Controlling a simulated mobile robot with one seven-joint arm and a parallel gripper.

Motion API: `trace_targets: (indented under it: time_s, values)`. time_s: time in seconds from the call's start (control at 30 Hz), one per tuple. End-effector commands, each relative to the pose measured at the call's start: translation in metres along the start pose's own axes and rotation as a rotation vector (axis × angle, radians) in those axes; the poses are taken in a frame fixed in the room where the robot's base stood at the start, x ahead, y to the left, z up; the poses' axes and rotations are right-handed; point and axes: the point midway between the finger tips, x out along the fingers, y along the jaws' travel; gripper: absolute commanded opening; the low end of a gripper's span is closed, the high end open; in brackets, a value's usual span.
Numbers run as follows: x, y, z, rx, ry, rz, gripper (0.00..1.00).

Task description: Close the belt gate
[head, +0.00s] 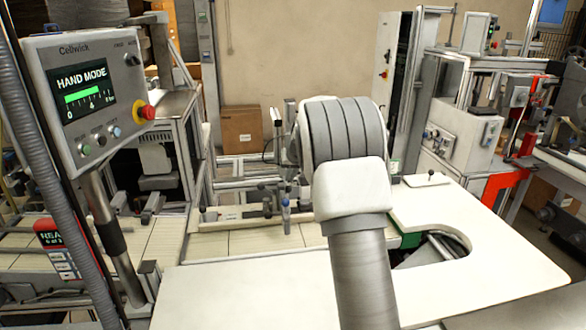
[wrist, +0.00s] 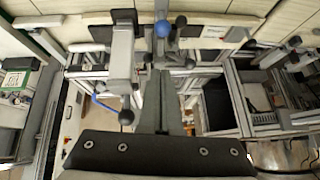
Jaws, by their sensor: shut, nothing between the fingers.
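My gripper (wrist: 158,78) shows in the wrist view, its fingers together and empty, pointing up the picture. Just beyond the fingertips is a blue knob (wrist: 163,29) on a dark metal fitting; I cannot tell whether they touch. In the head view my arm hides the gripper. There, a small upright handle with a blue part (head: 285,215) stands by a low metal rail (head: 230,213) across the pale belt (head: 243,241). This looks like the belt gate, but its open or shut position is unclear.
A control panel (head: 88,88) reading "HAND MODE" stands at the left. A white worktop (head: 240,295) with a curved cutout lies in front. In the wrist view a grey post (wrist: 122,55) and a black knob (wrist: 126,117) are close to the left of the fingers.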

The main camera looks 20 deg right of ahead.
Motion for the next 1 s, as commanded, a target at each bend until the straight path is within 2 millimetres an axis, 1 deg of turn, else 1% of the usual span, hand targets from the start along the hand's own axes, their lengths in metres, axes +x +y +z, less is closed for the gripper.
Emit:
trace_targets:
  time_s: [0.03,0.2,0.3,0.4,0.57,1.0]
  values:
    - [0.009,0.000,0.001,0.000,-0.004,0.000,0.00]
    - [0.036,0.000,0.001,-0.001,-0.003,0.000,0.00]
    - [0.046,0.000,0.014,0.000,-0.003,0.000,0.00]
    - [0.054,-0.001,0.022,0.001,-0.002,-0.001,0.00]
    - [0.061,0.000,0.028,-0.001,-0.001,0.000,0.00]
    - [0.064,0.000,0.031,-0.001,0.000,0.000,0.00]
